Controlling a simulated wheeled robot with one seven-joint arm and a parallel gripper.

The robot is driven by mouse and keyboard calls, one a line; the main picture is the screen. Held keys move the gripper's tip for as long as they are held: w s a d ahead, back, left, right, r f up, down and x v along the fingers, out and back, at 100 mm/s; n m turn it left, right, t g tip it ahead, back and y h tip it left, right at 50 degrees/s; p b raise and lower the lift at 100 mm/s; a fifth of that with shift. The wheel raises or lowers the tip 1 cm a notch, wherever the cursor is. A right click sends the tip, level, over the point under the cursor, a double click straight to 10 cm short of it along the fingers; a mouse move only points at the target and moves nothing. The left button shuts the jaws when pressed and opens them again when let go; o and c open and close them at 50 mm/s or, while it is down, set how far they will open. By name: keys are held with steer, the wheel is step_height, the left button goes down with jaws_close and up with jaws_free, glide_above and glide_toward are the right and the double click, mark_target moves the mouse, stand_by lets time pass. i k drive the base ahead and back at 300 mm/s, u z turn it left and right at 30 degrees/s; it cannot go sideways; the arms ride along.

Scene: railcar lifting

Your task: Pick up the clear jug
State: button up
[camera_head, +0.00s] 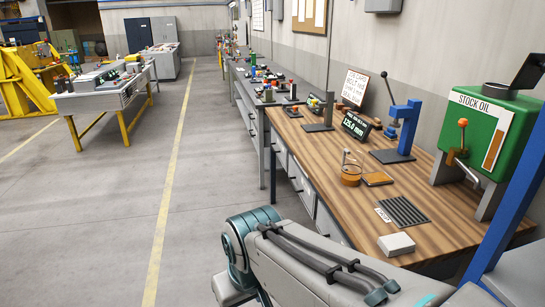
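My arm's grey and teal links fill the bottom middle of the view, in front of the bench and well short of the vessel. My gripper is out of view.
A blue press (403,130) and green stock-oil tank (483,135) stand behind. The floor left of the bench (205,170) is clear.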

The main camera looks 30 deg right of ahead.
mark_target(353, 161)
steer(key=u, duration=0.05)
steer(key=i, duration=1)
steer(key=z, duration=0.9)
steer(key=i, duration=0.55)
steer(key=z, duration=0.4)
